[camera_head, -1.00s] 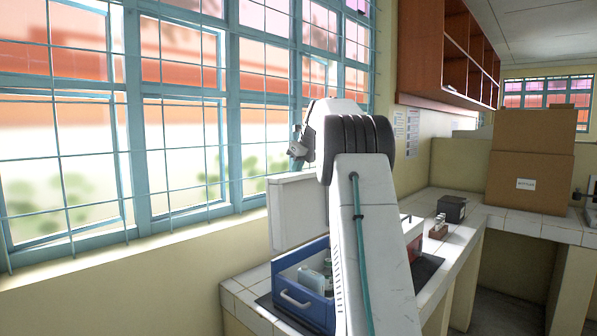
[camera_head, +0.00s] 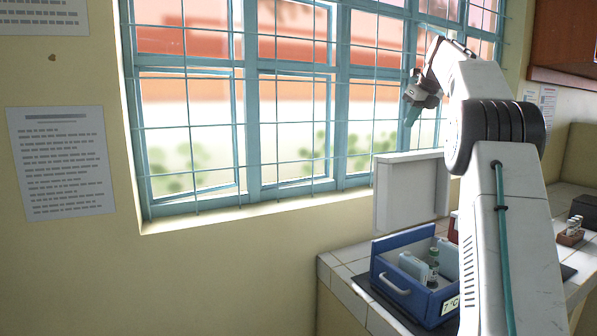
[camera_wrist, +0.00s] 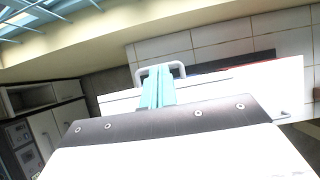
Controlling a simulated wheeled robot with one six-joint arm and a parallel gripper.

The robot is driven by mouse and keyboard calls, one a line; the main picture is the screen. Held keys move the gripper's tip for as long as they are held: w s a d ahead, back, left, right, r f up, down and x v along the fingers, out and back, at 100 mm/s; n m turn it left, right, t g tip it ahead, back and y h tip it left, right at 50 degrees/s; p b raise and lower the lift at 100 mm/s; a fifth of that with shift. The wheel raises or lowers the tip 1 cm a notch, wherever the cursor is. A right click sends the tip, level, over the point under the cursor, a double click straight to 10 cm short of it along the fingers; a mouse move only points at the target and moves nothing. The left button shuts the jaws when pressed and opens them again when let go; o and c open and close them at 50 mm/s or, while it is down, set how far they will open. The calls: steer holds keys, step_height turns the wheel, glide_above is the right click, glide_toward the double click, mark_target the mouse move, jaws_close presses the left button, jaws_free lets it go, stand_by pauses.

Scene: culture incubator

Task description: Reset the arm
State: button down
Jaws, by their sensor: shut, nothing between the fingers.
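My arm rises at the right of the head view, bent at its dark elbow joint. My gripper shows in the wrist view as two teal fingers (camera_wrist: 158,88) pressed together, with nothing between them.
A blue open box (camera_head: 393,286) holding a vial (camera_head: 433,268) and pale blocks stands on the tiled bench (camera_head: 343,291). A white panel (camera_head: 408,192) stands upright behind it. The barred window (camera_head: 300,110) is close behind the arm. A small rack (camera_head: 571,234) sits at right.

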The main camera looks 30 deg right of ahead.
steer(key=s+a+f+n+g, duration=0.1)
steer(key=s+a+n, duration=0.4)
steer(key=a, duration=0.5)
steer(key=s+a+f+n+g, duration=0.1)
steer(key=s+a+n, duration=0.2)
steer(key=a+n, duration=0.5)
steer(key=s+a+f+n, duration=0.1)
steer(key=s+a+n, duration=0.3)
steer(key=a, duration=0.8)
steer(key=s+a+f+n+g, duration=0.1)
steer(key=s+a+f+n, duration=0.4)
steer(key=s, duration=0.4)
steer(key=s+a+f+n, duration=0.5)
steer(key=s+f+n, duration=0.2)
steer(key=s+f, duration=0.2)
steer(key=s+a+f+n+g, duration=0.1)
steer(key=s+a+f+n, duration=0.4)
steer(key=s+f+n, duration=0.2)
steer(key=s+f, duration=0.2)
steer(key=s, duration=0.1)
steer(key=shift+f+g, duration=0.15)
steer(key=shift+g, duration=0.15)
